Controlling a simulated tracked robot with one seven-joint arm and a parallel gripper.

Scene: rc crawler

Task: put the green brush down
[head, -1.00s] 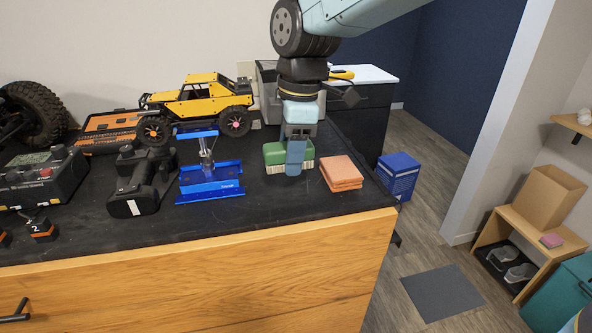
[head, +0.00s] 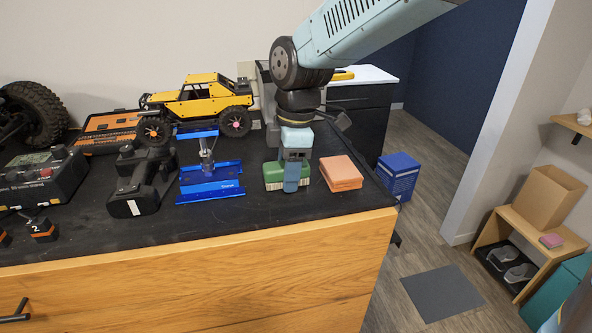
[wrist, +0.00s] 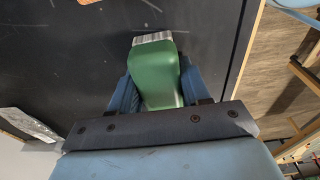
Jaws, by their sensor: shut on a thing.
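The green brush (head: 272,174) has a green body and a pale bristle edge low at the front. In the head view it is at the black bench top, between the blue stand and the orange cloths. My gripper (head: 291,180) points down over it and is shut on it. In the wrist view the green brush (wrist: 155,75) lies between the two blue fingers (wrist: 157,90), with its pale bristles at the far end. It appears to be at the bench surface, but I cannot tell whether it bears fully on it.
Folded orange cloths (head: 341,173) lie close to the right of the brush. A blue metal stand (head: 210,182) is to its left, with a yellow crawler (head: 197,100) behind. The black bench top (head: 270,208) is clear in front, up to its wooden edge.

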